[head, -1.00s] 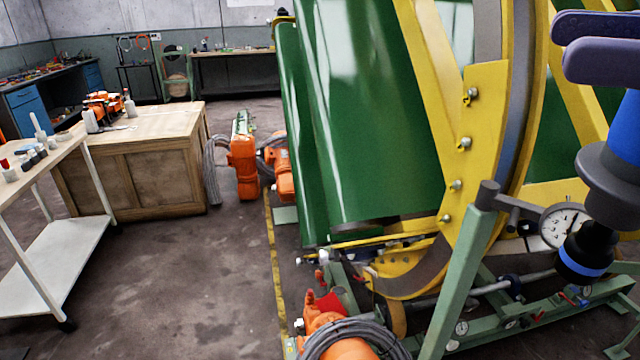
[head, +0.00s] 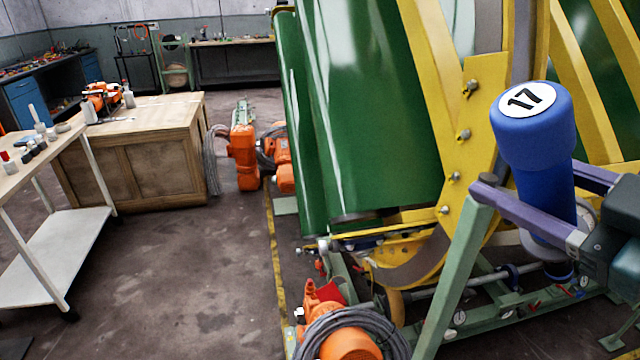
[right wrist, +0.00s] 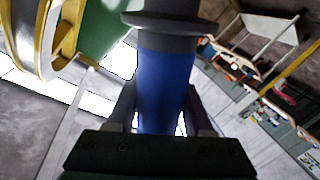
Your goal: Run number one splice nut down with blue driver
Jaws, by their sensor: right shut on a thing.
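The blue driver (head: 545,185) is a thick blue cylinder with a white disc marked 17 on its top cap. It stands nearly upright, leaning slightly, at the right of the head view. My right gripper (head: 537,190) has its purple fingers shut around the driver's body. The right wrist view shows the blue body (right wrist: 166,90) between the fingers, with a dark grey collar beyond. Several splice nuts, such as the top visible one (head: 471,88), sit along the yellow flange (head: 480,110), left of the driver. No number is readable on them. The driver's lower end is partly hidden. My left gripper is out of view.
A green post (head: 455,270) stands close in front of the flange. The green drum (head: 375,110) fills the middle. An orange motor with coiled cable (head: 350,340) is below.

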